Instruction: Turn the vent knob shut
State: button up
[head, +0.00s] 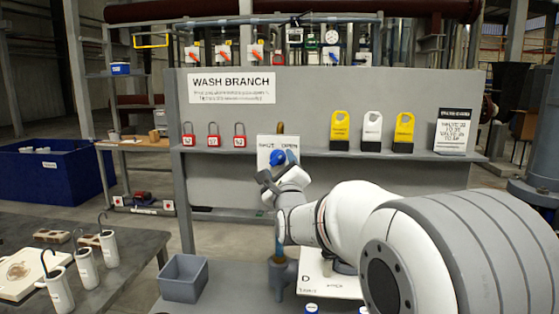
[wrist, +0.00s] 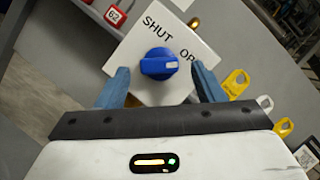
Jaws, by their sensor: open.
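The blue vent knob (wrist: 158,64) sits on a white plate (wrist: 135,48) lettered SHUT and, partly covered by my finger, OPEN. Its raised grip bar lies crosswise in the wrist view, with a pale mark at its right end, on the OPEN side. My gripper (wrist: 160,69) is open, one blue finger on each side of the knob, with a visible gap on both sides. How deep the fingertips reach cannot be told. In the head view the knob (head: 278,157) and plate (head: 265,146) show just beyond my gripper (head: 268,181), which partly covers them.
A grey bin (head: 183,278) stands below left. A side table (head: 120,262) holds white cylinders with hooks (head: 86,264).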

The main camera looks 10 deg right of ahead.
jog(key=shift+x, duration=0.8)
jog(key=shift+c, duration=0.4)
